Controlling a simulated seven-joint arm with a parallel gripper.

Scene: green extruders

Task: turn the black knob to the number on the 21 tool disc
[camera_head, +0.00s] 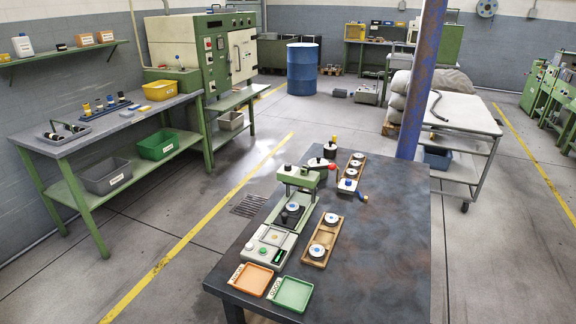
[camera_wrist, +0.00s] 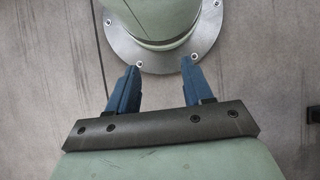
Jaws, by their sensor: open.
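My gripper (camera_wrist: 160,72) shows only in the wrist view. Its two blue fingers are apart with nothing between them, away from the workbench objects. In the head view, a small green press (camera_head: 300,178) stands on the dark table. A control box (camera_head: 268,243) with round coloured buttons is at its front. A small dark part (camera_head: 278,256) on the box's right side looks like the black knob; its setting is too small to read. Pale-topped tool discs lie in a wooden tray (camera_head: 313,259) and a rear tray (camera_head: 345,184); another disc (camera_head: 292,207) sits under the press. No disc numbers are readable.
An orange tray (camera_head: 251,278) and a green tray (camera_head: 291,293) lie at the table's front left. The table's (camera_head: 385,250) right side is clear. A dark pot with a yellow-topped handle (camera_head: 331,150) stands at the back. A blue-rust post (camera_head: 420,80) rises behind.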

